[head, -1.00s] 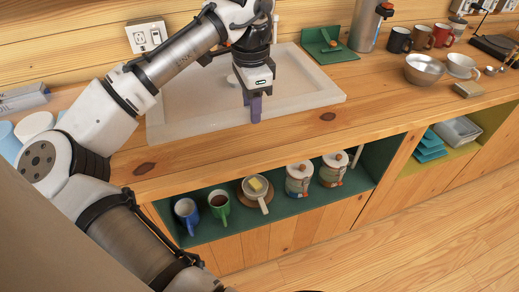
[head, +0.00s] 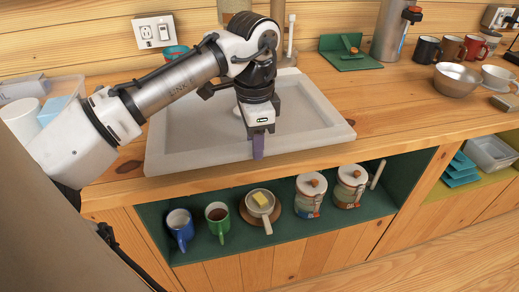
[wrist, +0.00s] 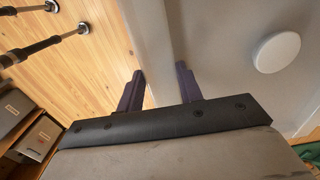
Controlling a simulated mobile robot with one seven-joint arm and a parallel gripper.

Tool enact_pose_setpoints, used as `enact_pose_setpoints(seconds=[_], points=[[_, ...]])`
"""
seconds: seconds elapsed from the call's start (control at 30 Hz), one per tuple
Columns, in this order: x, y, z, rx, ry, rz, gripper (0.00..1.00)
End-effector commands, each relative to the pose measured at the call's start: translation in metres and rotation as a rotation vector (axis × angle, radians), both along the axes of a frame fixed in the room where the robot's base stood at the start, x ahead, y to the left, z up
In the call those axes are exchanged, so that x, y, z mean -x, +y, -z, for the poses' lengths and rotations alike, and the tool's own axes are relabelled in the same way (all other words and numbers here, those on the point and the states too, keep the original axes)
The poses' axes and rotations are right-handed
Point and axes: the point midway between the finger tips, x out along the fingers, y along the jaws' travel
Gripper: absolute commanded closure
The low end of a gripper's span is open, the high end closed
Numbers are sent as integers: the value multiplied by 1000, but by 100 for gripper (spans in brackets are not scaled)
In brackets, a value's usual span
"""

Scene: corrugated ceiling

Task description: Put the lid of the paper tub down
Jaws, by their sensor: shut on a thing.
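Two white tubs with patterned bands stand on the green shelf under the counter, a left tub (head: 310,198) and a right tub (head: 349,189). Both wear white lids with brown knobs, the left lid (head: 311,183) and the right lid (head: 353,174). My gripper (head: 258,150) points down at the sink's (head: 190,158) front rim, above and left of the tubs. In the wrist view its purple fingers (wrist: 158,90) stand a little apart, with the pale rim in line between them. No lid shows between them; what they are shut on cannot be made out.
A plain white disc (wrist: 277,52) lies in the sink. Blue (head: 180,228) and green (head: 218,220) mugs and a small pan (head: 260,202) share the shelf. A metal bowl (head: 455,80) stands at the right.

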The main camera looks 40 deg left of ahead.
Motion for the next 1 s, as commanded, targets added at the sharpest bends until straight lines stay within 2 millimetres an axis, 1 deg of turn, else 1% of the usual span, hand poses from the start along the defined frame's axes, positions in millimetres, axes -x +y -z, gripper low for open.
enact_pose_setpoints(seconds=[0.03,0.1,0.3,0.47,0.5,0.63,0.9,1.0], points=[[3,1,12,-2,-1,-2,92],[6,1,15,-1,-1,-2,92],[6,1,13,1,-1,0,92],[6,1,15,2,-1,0,92],[6,1,15,1,0,-1,60],[6,1,14,1,1,-1,43],[6,1,14,0,0,-1,42],[6,1,11,0,0,-1,42]])
